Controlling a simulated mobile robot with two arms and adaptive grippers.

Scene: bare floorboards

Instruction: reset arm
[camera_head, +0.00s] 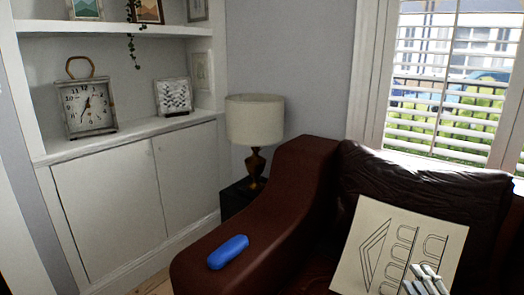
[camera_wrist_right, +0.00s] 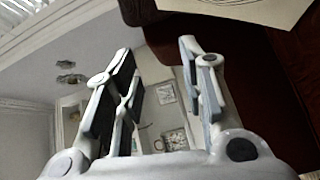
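My right gripper (camera_head: 425,281) shows at the bottom right of the head view, in front of the sofa and its cream cushion. In the right wrist view its two fingers (camera_wrist_right: 158,52) stand apart with nothing between them; the shelves and a clock show through the gap. My left gripper is in neither view. The task names no object.
A blue case-like object (camera_head: 228,252) lies on the brown sofa's armrest (camera_head: 285,180). A cushion with line drawings (camera_head: 375,235) leans on the sofa. A lamp (camera_head: 255,125), a white cabinet (camera_head: 115,200) and a clock (camera_head: 88,107) stand behind.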

